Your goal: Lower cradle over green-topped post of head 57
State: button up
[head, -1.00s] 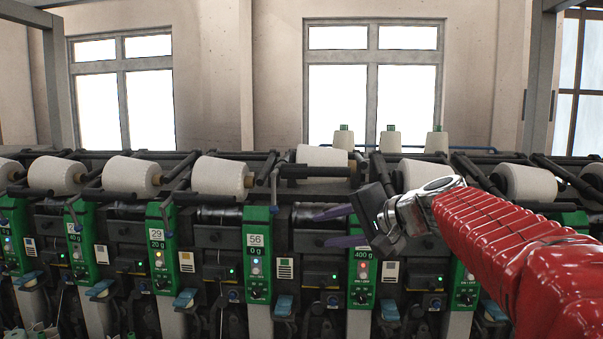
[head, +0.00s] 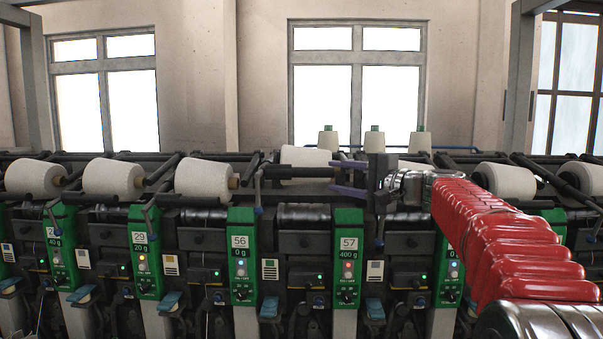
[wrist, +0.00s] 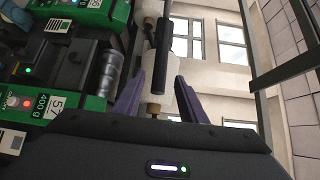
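Head 57 has a green-topped post (head: 348,218) marked 57 and 400 g, right of the post marked 56. The post also shows at lower left in the wrist view (wrist: 40,110). Above and left of it, a dark cradle bar (head: 308,171) runs along the front of a white yarn package (head: 305,156). In the wrist view the dark bar (wrist: 165,38) and package (wrist: 152,72) appear beyond and between my fingers. My gripper (head: 349,177) is open and empty, its two purple fingers pointing left above the post. I cannot tell whether they touch the cradle.
Neighbouring white packages (head: 206,179) and (head: 506,181) sit on the winder with dark cradle arms beside them. Several green posts line the front. White cones with green tops (head: 373,141) stand behind. Open space lies above the machine.

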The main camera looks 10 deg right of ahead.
aim_at(302, 172)
jog(key=x, duration=1.3)
jog(key=shift+w+a, duration=0.25)
jog(key=shift+w, duration=0.1)
grip_shut()
jog(key=shift+f, duration=0.1)
